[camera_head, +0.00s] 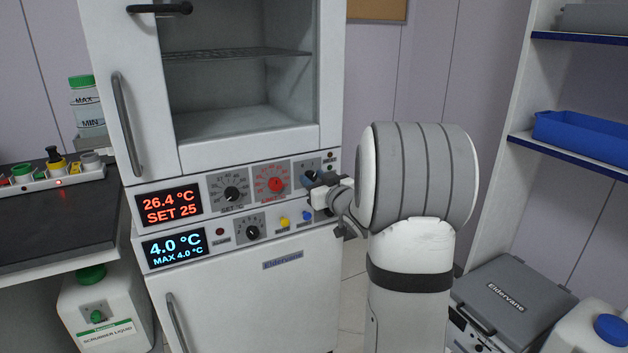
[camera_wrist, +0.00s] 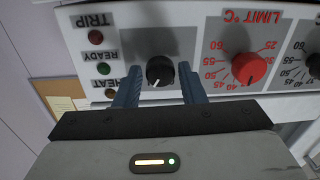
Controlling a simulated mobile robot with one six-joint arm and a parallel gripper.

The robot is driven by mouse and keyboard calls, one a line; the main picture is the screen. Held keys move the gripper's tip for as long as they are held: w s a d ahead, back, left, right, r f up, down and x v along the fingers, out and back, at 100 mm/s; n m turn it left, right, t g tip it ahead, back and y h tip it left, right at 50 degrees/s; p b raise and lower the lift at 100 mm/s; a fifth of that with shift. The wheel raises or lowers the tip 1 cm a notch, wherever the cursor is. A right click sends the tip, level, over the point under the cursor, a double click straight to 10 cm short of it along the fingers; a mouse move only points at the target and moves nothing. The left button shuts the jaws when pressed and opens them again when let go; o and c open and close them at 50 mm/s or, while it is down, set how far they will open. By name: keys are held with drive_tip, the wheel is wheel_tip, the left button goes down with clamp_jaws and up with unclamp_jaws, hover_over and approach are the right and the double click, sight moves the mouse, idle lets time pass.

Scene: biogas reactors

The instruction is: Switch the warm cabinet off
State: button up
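The warm cabinet (camera_head: 250,150) stands at the centre of the head view, with a glass-fronted upper chamber. Its red display (camera_head: 170,205) reads 26.4 °C, SET 25. In the wrist view, which shows the panel upside down, a small black knob (camera_wrist: 160,71) with a white pointer line sits between the two blue fingers of my gripper (camera_wrist: 158,86). The fingers are open, with a gap showing on each side of the knob. In the head view my gripper (camera_head: 318,184) is at the panel's right end and largely hides this knob.
A red LIMIT knob (camera_wrist: 249,68) is close beside my gripper. TRIP, READY and HEAT lamps are on its other side. A lower panel has a blue display (camera_head: 175,248) reading 4.0 °C. A bench (camera_head: 50,215) stands left, shelves (camera_head: 575,150) right.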

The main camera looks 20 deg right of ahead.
drive_tip(key=shift+a, duration=0.1)
drive_tip(key=c, duration=0.6)
drive_tip(key=shift+f+b, duration=0.1)
drive_tip(key=shift+b, duration=0.2)
drive_tip(key=n+b, duration=0.2)
drive_tip(key=n, duration=0.1)
drive_tip(key=shift+f+b, duration=0.15)
drive_tip(key=shift+b, duration=0.15)
drive_tip(key=n+b, duration=0.2)
drive_tip(key=shift+n, duration=0.3)
drive_tip(key=n+b, duration=0.4)
drive_tip(key=shift+n, duration=0.3)
drive_tip(key=shift+n+b, duration=0.55)
drive_tip(key=shift+n, duration=0.15)
drive_tip(key=shift+r, duration=0.2)
